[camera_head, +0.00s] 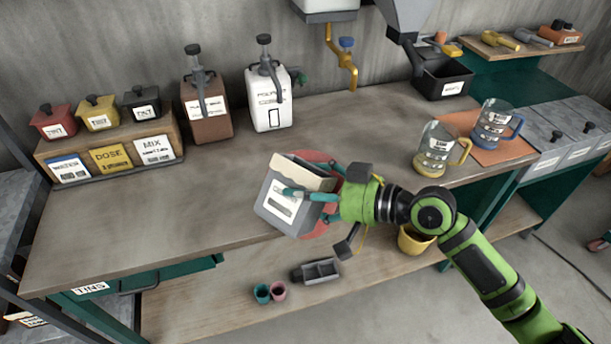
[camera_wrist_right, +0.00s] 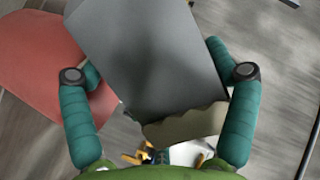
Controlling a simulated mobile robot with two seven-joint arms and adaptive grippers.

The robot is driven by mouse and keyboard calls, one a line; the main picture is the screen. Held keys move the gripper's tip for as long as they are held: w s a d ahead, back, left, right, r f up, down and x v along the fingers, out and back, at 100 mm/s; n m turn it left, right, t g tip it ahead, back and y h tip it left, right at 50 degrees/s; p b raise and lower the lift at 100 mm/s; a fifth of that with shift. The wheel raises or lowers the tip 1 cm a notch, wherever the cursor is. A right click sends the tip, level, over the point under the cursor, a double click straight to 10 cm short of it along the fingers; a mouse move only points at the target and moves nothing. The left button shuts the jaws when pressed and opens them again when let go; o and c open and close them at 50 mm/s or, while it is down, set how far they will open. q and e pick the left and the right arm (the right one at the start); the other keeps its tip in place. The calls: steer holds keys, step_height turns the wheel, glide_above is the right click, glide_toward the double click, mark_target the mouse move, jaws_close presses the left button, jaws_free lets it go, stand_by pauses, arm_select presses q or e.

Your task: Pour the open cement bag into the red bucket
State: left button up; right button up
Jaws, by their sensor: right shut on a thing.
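The open cement bag (camera_head: 277,208) is a grey, boxy bag with a white label and a torn tan top. It is tilted at the front of the workbench. My right gripper (camera_head: 312,194) is shut on it, with one teal finger across its front. In the right wrist view the bag (camera_wrist_right: 150,62) sits between both teal fingers. The red bucket (camera_head: 318,157) is mostly hidden behind the bag and gripper; its red side also shows at the left of the right wrist view (camera_wrist_right: 38,65). Whether bag and bucket touch is unclear. My left gripper is not in view.
A brown container (camera_head: 206,112) and white container (camera_head: 268,104) stand at the back. Two measuring jugs, one yellow-handled (camera_head: 433,152) and one blue-handled (camera_head: 490,125), stand at the right. A yellow bucket (camera_head: 413,241) is below, behind my arm. The bench's left middle is clear.

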steer(key=shift+s+d, duration=0.1)
steer(key=shift+d, duration=0.05)
steer(key=shift+m, duration=0.3)
steer(key=shift+w+f+b, duration=0.15)
steer(key=shift+w+b, duration=0.05)
steer(key=shift+b, duration=0.1)
steer(key=shift+s, duration=0.2)
steer(key=shift+w+f+m+y+b, duration=0.15)
steer(key=shift+w+m+y+b, duration=0.1)
steer(key=shift+m+y+b, duration=0.05)
steer(key=shift+s+g, duration=0.3)
steer(key=shift+w+f+m, duration=0.25)
steer(key=shift+w+m, duration=0.05)
steer(key=shift+m, duration=0.1)
steer(key=shift+s+b, duration=0.35)
steer(key=shift+b, duration=0.05)
steer(key=shift+y, duration=0.3)
